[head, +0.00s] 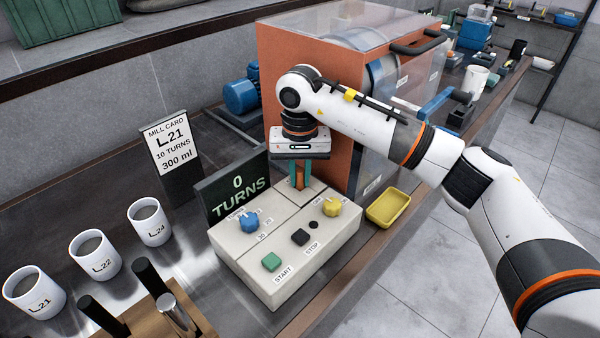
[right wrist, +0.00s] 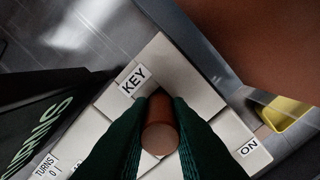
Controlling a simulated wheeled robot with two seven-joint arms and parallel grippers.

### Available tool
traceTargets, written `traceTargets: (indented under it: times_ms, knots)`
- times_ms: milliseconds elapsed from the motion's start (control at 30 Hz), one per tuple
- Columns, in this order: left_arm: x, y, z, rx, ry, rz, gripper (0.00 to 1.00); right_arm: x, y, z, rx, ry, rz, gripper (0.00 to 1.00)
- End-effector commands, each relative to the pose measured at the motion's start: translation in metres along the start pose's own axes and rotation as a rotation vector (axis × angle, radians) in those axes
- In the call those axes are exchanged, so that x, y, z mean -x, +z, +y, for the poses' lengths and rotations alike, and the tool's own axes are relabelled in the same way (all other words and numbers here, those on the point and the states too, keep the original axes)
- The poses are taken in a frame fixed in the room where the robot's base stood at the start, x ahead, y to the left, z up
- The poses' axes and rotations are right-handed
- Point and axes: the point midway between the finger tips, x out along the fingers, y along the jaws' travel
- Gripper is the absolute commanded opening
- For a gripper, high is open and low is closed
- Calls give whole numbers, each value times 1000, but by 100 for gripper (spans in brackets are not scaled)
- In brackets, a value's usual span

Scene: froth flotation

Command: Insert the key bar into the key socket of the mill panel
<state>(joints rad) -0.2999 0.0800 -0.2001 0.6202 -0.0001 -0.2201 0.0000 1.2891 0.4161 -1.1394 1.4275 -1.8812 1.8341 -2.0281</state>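The mill panel (head: 285,250) is a light grey box with a blue knob (head: 248,222), a yellow knob (head: 331,206), a green START button (head: 271,262) and a black STOP button (head: 300,236). My right gripper (head: 299,176) points down over the panel's back part. Its green fingers are shut on the copper-brown key bar (head: 300,181), which also shows end-on between them in the right wrist view (right wrist: 160,137). The KEY label (right wrist: 133,80) is beside the bar. The key socket is hidden, so I cannot tell whether the bar is in it. My left gripper is not in view.
The TURNS display (head: 237,187) reads 0 and stands behind the panel. The orange mill housing (head: 310,75) rises close behind my gripper. A yellow tray (head: 388,208) lies right of the panel. Labelled white mugs (head: 95,256) and a mill card (head: 168,142) stand left.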

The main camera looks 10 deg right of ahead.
Motion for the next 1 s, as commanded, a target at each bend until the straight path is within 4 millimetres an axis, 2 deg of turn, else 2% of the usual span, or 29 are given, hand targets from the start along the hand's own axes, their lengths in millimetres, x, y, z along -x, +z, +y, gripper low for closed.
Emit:
traceTargets:
  times_ms: [33,133,400,533,667,1000]
  knots:
    - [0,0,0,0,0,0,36,0,0,0,0,0,0,25]
    - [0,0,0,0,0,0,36,0,0,0,0,0,0,41]
    - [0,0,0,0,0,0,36,0,0,0,0,0,0,42]
    - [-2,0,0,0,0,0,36,8,0,0,0,2,-1,42]
    - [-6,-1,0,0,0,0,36,28,1,0,0,2,-4,42]
    - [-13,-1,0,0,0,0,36,98,0,1,0,1,-3,42]
